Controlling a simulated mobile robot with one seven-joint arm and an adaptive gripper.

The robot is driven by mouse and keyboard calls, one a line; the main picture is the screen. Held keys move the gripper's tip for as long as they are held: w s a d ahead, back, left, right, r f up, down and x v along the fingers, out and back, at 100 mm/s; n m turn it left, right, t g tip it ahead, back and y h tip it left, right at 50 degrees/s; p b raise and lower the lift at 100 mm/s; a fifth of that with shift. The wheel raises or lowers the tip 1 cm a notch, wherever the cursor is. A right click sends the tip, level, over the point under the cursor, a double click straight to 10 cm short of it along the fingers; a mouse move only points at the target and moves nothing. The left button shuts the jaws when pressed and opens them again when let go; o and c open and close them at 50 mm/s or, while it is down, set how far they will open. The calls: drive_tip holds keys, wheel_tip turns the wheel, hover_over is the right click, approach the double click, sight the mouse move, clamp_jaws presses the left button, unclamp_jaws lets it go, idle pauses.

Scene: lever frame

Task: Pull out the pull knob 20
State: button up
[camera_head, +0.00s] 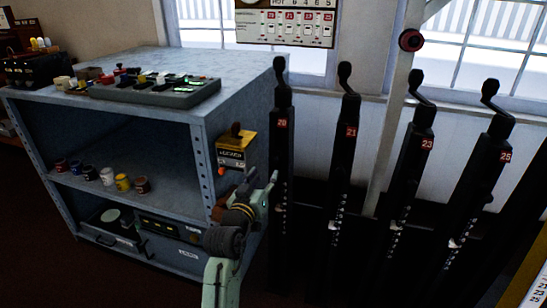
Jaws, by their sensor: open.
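The black lever with the red label 20 (281,123) stands upright at the left end of a row of levers, close to the grey shelf unit. Its cranked handle top (280,66) is at the upper end. A small part that may be its pull knob (281,208) shows low on its front, but it is too dark to tell for sure. My gripper (271,183) is open, at the end of my pale green arm. In the picture it is just left of the lever's lower shaft. I cannot tell whether it touches the lever.
Levers 21 (351,132), 23 (427,143) and 25 (505,156) stand to the right. The grey shelf unit (243,94) is at the left, with a yellow-and-black box (231,158) on its side. A yellow-edged panel (522,272) is at lower right.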

sight(273, 162)
drive_tip(key=p+x, duration=0.3)
drive_tip(key=x, duration=0.6)
drive_tip(key=shift+w+d, duration=0.1)
drive_tip(key=shift+w, duration=0.25)
drive_tip(key=shift+c, duration=0.5)
clamp_jaws()
